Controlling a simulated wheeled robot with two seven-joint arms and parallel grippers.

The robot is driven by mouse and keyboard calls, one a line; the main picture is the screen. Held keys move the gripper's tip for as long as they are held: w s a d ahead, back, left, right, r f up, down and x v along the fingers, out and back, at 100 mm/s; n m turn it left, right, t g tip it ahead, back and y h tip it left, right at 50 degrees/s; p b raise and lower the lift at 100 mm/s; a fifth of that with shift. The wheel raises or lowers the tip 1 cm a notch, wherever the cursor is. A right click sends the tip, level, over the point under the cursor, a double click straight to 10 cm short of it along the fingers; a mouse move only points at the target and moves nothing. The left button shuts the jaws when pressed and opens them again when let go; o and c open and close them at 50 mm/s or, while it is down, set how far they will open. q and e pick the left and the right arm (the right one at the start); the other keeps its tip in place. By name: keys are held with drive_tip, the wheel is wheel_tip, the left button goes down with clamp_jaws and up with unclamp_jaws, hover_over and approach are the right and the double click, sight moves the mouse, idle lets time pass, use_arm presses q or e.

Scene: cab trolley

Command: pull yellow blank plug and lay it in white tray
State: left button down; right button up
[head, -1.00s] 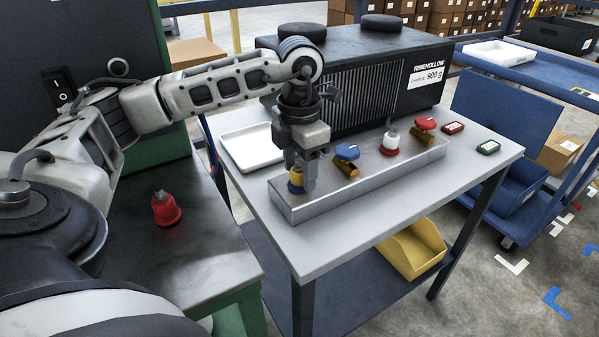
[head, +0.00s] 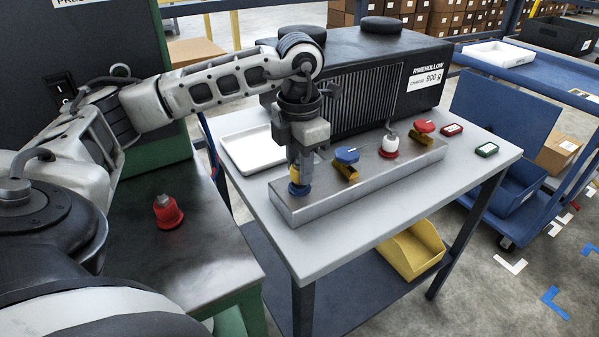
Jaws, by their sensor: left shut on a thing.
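My left gripper (head: 300,176) points straight down over the left end of the grey metal bar (head: 370,180). It is shut on the yellow blank plug (head: 293,181), which the fingers mostly hide. The white tray (head: 235,146) lies behind and left of the bar on the light grey table, and looks empty. My right gripper is not in view.
Along the bar stand a blue-topped valve (head: 347,156), a white and red fitting (head: 389,146) and a red-topped valve (head: 424,127). A black box (head: 390,75) stands behind the bar. A red plug-like piece (head: 167,211) stands on the dark bench at left.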

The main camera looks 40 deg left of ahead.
use_arm(q)
drive_tip(key=shift+r+p, duration=1.75)
drive_tip(key=shift+r, duration=0.55)
